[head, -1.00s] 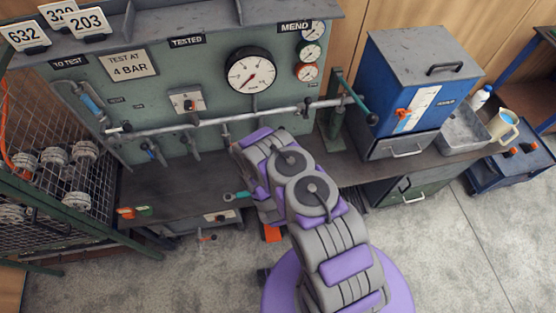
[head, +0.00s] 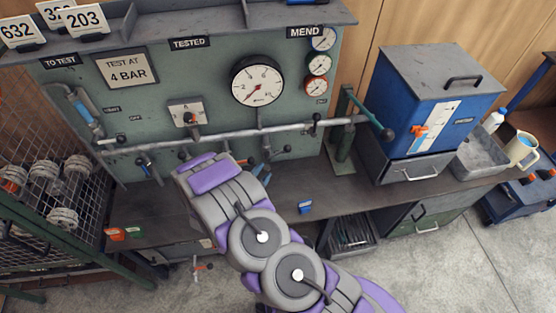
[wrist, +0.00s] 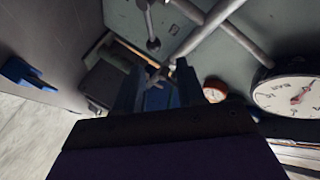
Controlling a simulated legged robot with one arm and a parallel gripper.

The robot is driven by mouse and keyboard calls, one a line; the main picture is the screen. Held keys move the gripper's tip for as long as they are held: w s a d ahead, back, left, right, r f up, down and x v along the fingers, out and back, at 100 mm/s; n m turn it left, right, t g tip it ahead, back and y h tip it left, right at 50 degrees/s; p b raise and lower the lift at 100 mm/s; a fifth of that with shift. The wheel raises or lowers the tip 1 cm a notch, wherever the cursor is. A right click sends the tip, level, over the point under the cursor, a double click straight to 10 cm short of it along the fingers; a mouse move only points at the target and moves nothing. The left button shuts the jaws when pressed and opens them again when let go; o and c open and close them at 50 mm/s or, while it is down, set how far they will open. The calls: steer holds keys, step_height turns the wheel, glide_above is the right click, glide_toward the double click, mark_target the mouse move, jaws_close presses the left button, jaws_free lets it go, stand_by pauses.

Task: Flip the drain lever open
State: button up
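A grey pipe (head: 225,134) runs across the front of the green test panel. Several small levers with dark ball ends hang from or stand on it, one of them a ball-ended lever (head: 285,149) right of my arm. I cannot read which lever is the drain. In the head view my gripper (head: 262,172) is mostly hidden behind my arm, just below the pipe. In the wrist view its two dark blue fingers (wrist: 158,88) stand apart. A dark lever end (wrist: 160,74) shows in the gap between them; contact cannot be told. Another ball-ended lever (wrist: 152,44) is just beyond.
A large gauge (head: 257,80) is on the panel above the pipe. A blue cabinet (head: 440,100) stands on the right of the bench. A small blue item (head: 305,207) lies on the bench (head: 345,190). A wire cage (head: 50,190) stands at left.

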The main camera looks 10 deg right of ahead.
mark_target(279, 153)
steer(key=shift+g, duration=0.4)
steer(key=b+x, duration=0.1)
steer(key=x, duration=0.4)
steer(key=b+x, duration=0.1)
steer(key=x, duration=0.4)
steer(key=f+b+x, duration=0.1)
steer(key=x, duration=0.4)
steer(key=shift+w+a+f, duration=0.15)
steer(key=shift+w+f, duration=0.05)
steer(key=shift+w, duration=0.15)
steer(key=shift+c, duration=0.4)
jaws_close()
